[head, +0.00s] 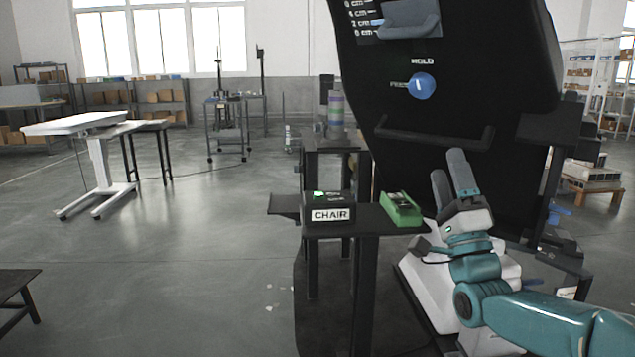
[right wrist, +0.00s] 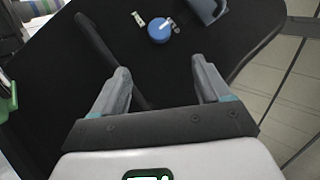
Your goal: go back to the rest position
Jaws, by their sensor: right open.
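My right gripper (head: 452,178) is raised in front of the lower part of a large black panel (head: 460,85), with its two grey fingers pointing up. It is open with nothing between the fingers, and it shows so in the right wrist view (right wrist: 162,85) too. In that view a blue round knob (right wrist: 160,30) on the panel lies beyond the fingertips. A black bar handle (head: 435,138) crosses the panel just above the fingers. My left gripper is not in view.
A grey lever (head: 410,18) is at the panel's top. A white lift table (head: 85,125) stands far left. Open floor (head: 190,250) lies at the left.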

